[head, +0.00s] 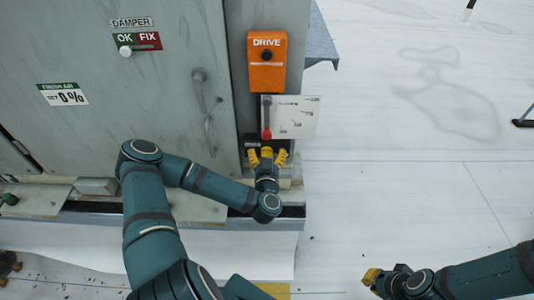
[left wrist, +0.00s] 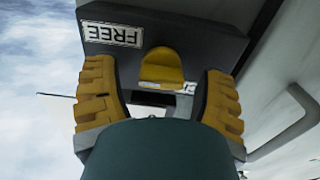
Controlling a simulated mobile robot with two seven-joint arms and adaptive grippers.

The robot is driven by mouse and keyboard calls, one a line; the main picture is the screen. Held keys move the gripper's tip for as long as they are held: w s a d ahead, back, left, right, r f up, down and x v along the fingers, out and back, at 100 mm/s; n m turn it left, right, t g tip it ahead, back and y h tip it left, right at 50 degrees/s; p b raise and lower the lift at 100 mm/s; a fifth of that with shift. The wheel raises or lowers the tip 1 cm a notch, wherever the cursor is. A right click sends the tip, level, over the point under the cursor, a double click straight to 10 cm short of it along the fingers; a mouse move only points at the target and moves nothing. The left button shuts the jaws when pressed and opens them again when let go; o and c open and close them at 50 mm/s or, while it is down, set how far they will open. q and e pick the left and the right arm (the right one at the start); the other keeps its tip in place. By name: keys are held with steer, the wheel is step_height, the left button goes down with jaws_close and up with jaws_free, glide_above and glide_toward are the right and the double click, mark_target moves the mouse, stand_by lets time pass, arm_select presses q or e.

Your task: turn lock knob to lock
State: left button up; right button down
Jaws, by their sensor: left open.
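The yellow lock knob (head: 267,151) sits low on the cabinet, below the white plate. In the left wrist view the knob (left wrist: 162,66) stands on a dark block (left wrist: 205,38). A label reading FREE (left wrist: 113,36) appears upside down there; a second label (left wrist: 188,88) is mostly hidden behind the knob and gripper. My left gripper (head: 267,159) is open, its yellow fingers on either side of the knob with visible gaps in the wrist view (left wrist: 160,80). My right gripper (head: 373,277) is at the lower right, away from the cabinet; its finger opening is unclear.
An orange DRIVE box (head: 267,77) is above the knob. A lever with a red handle (head: 266,130) hangs beside a white plate (head: 297,118), just above my left gripper. The grey cabinet door (head: 150,90) has a handle (head: 209,135). The pale roof floor (head: 400,180) at right is mostly clear.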

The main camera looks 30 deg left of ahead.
arm_select(q)
steer(key=c, duration=1.2)
steer(key=shift+n, duration=0.3)
steer(key=shift+a+r+n+p, duration=0.1)
steer(key=shift+n+p, duration=0.2)
steer(key=shift+n, duration=0.9)
steer(key=n, duration=0.4)
steer(key=shift+a+n, duration=0.1)
steer(key=shift+n, duration=0.2)
steer(key=n, duration=0.2)
steer(key=n+b, duration=0.1)
steer(key=n, duration=0.2)
steer(key=shift+s+f, duration=0.1)
steer(key=shift+f, duration=0.1)
steer(key=n+b, duration=0.1)
steer(key=n, duration=0.4)
steer(key=shift+a+n+b, duration=0.1)
steer(key=shift+n+b, duration=0.25)
steer(key=shift+n, duration=0.05)
